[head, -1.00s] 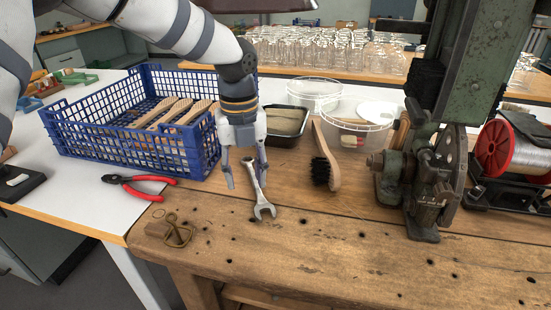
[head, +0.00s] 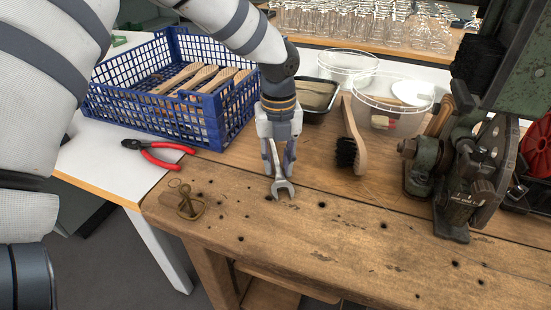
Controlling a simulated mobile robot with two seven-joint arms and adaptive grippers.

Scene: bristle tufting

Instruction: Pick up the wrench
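The metal wrench (head: 283,188) lies on the wooden bench with its open jaw toward me. Its handle runs back up between the fingers of my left gripper (head: 279,170). The gripper points down, with one finger on each side of the handle, close to it. I cannot tell whether the fingers press on the handle. The far end of the wrench is hidden behind the gripper. My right gripper is not in view.
A blue crate (head: 212,122) with wooden brush handles stands behind left. Red pliers (head: 160,154) lie on the white table. A dark-bristled brush (head: 355,140), a clear tub (head: 372,116) and a green machine (head: 470,180) stand to the right. The front of the bench (head: 330,232) is mostly clear.

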